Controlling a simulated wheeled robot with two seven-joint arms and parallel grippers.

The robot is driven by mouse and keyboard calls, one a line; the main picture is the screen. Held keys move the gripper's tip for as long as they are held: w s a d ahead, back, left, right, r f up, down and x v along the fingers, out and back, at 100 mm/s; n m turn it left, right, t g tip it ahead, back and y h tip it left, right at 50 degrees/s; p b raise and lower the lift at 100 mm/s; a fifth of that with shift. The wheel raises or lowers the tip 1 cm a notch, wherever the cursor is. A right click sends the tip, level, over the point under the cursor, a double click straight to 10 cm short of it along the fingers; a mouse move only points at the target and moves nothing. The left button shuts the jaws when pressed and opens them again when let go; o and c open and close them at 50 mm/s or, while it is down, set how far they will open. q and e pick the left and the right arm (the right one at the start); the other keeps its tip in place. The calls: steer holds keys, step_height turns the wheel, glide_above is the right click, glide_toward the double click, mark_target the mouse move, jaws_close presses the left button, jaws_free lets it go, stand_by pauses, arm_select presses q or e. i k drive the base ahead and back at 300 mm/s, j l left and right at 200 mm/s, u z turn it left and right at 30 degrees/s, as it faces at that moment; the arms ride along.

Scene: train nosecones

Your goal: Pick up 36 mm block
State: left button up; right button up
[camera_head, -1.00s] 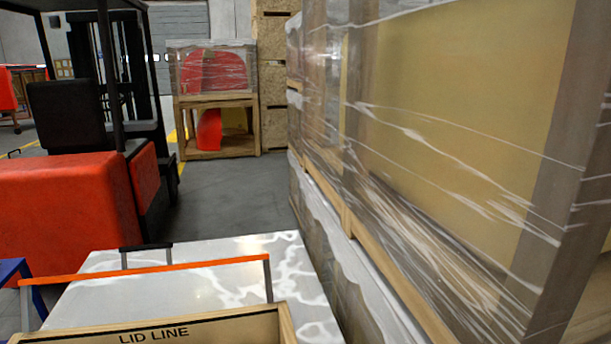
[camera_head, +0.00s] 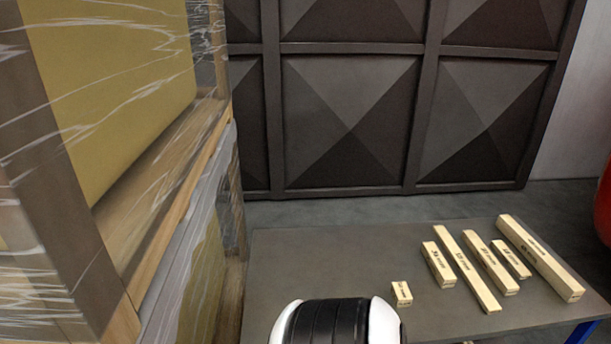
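Several pale wooden blocks of different lengths lie on a grey table. The shortest block (camera_head: 401,294) lies apart at the left of the group. To its right are a medium block (camera_head: 438,265), a long thin block (camera_head: 467,270), another fairly long block (camera_head: 491,263), a short block (camera_head: 511,258) and the longest, thick block (camera_head: 540,258). Dark printed labels show on their tops, but they are too small to read surely, so I cannot tell which one is the 36 mm block. Neither gripper is in view. A white and black rounded arm part of mine shows at the bottom.
The grey table (camera_head: 300,270) is bare on its left. A film-wrapped pallet load (camera_head: 110,90) stands close by at the left. A dark panelled wall (camera_head: 350,110) is behind the table. A red rounded object (camera_head: 604,205) stands at the right edge.

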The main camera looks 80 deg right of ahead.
mark_target(402, 297)
steer(key=z, duration=3.2)
